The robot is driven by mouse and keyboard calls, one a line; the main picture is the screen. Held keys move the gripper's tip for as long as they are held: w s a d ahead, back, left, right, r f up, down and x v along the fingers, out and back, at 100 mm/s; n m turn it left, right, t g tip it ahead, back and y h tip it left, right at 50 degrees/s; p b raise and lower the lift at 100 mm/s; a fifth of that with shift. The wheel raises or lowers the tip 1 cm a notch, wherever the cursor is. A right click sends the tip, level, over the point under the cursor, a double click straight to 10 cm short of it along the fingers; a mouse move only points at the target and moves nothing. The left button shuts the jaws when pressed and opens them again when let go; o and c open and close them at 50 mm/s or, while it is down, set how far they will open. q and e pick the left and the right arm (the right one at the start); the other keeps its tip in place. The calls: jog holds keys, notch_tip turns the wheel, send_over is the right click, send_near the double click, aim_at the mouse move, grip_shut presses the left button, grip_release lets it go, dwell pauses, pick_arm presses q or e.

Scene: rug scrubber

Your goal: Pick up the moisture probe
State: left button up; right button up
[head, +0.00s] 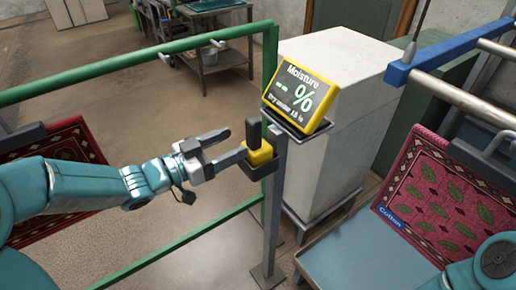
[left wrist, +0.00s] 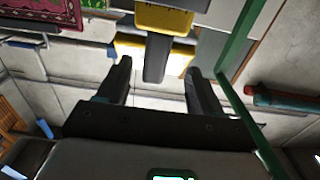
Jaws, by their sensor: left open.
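The moisture probe (head: 260,154) has a yellow body and an upright black handle. It sits in a small dark holder on the side of a grey post. My left gripper (head: 238,146) is open, just left of the probe, with its fingers pointing toward it. In the left wrist view, the probe's dark handle (left wrist: 156,60) shows between and ahead of my left gripper's two spread fingers (left wrist: 158,82), with yellow behind it. I see no finger closed on it. My right arm shows at the lower right, but its gripper is not visible.
A yellow moisture display (head: 300,96) tops the grey post (head: 273,210). A green rail (head: 130,65) runs behind my left arm. A large white cabinet (head: 345,100) stands behind the post. A red rug (head: 440,195) lies on the right; another rug is at left.

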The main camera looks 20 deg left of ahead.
aim_at(248, 140)
pick_arm(q)
jog(key=shift+x, duration=1.2)
jog(key=x, duration=0.5)
jog(key=shift+s+d+f, duration=0.15)
jog(key=shift+d+f, duration=0.05)
jog(key=shift+f, duration=0.15)
jog(key=shift+s, duration=0.1)
jog(key=c, duration=1.2)
